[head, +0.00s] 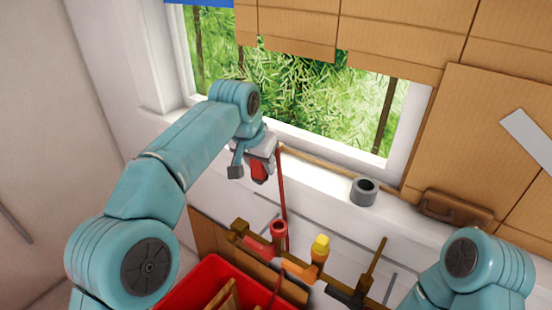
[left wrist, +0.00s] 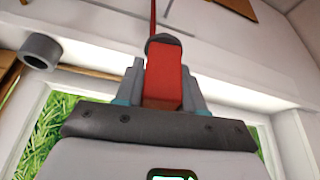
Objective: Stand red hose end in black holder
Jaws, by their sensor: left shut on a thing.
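The red hose end (head: 259,172) is in my left gripper (head: 255,160), which is shut on it above the inner edge of the window sill. In the left wrist view the red hose end (left wrist: 166,78) sits between the jaws of the left gripper (left wrist: 163,95), with a dark round part at its tip and a thin red line beyond. The black holder (head: 364,191), a dark grey open cup, stands upright on the sill to the right of the gripper, apart from it. The holder (left wrist: 40,52) also shows in the left wrist view. My right gripper is not in view.
A thin wooden stick (head: 318,165) lies along the sill between gripper and holder. Below, a rack holds several tools with red, orange and dark handles (head: 320,244). A red bin (head: 207,272) stands at the bottom. Cardboard boxes (head: 490,120) fill the right.

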